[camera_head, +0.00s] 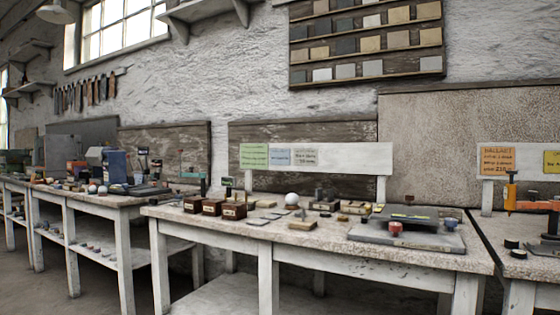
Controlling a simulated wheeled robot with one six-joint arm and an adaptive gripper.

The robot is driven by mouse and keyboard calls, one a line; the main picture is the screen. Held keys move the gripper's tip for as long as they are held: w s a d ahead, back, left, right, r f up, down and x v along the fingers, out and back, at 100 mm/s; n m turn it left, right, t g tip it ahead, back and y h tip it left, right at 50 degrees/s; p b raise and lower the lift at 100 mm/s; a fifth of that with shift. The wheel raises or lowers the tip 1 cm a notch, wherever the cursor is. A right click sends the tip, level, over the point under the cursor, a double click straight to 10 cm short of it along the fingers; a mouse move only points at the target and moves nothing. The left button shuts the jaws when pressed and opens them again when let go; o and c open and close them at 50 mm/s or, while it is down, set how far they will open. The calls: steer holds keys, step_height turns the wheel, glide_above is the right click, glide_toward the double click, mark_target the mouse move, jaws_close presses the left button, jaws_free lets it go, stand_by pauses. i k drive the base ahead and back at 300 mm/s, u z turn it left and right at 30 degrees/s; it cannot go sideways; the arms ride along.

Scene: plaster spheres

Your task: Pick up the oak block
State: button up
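I cannot tell for certain which piece is the oak block. Small light-brown wooden pieces lie on the middle workbench (420,257). One is a flat tan piece (302,225) near the front edge, with a dark upright thing at it. Another pale wooden piece (266,204) lies left of a white sphere (291,199). More small tan pieces (355,208) lie right of the sphere. All are small and at some distance. My gripper is not in this view.
Dark brown boxes (233,210) stand at the bench's left. A dark grey flat device (408,220) with a red knob (395,228) fills the right. An orange tool (530,206) stands on the right bench. Another cluttered bench (110,199) is at the left. Signs stand behind.

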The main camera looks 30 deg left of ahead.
mark_target(194, 205)
steer(key=k, duration=0.35)
steer(key=u, duration=1.6)
steer(key=i, duration=1.55)
steer(key=z, duration=0.1)
